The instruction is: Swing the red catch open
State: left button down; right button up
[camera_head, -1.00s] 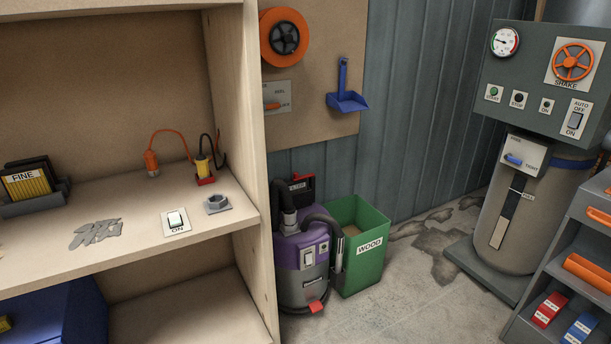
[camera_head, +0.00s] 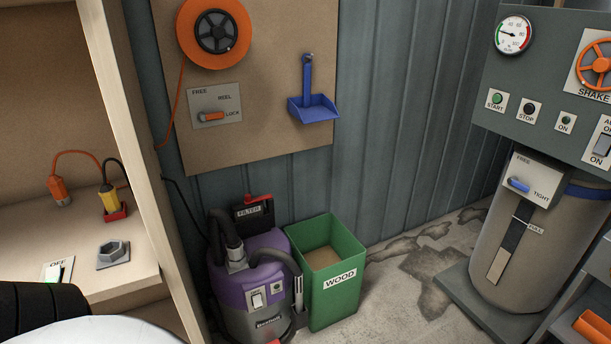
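A purple and grey vacuum (camera_head: 262,272) stands on the floor beside the shelf unit. A small red piece (camera_head: 273,341), which looks like a catch, is low on its front and almost wholly cut off by the bottom edge. Whether it is open or closed cannot be told. A second red part, a lever (camera_head: 258,198), lies across the top of the black FILTER box (camera_head: 253,214) behind the vacuum. Neither gripper shows. A white rounded part and a black ribbed part at the lower left look like one of my arms, in front of the shelf.
A green WOOD bin (camera_head: 335,285) stands right of the vacuum, close to it. The shelf upright (camera_head: 150,180) borders the vacuum's left side. A black hose (camera_head: 272,256) loops over the vacuum. A grey tank (camera_head: 525,245) stands at right. Floor between bin and tank is clear.

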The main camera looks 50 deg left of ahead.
aim_at(248, 200)
jog(key=u, duration=0.3)
jog(key=i, duration=1.1)
jog(key=u, duration=1.25)
jog(key=i, duration=0.4)
jog(key=u, duration=0.35)
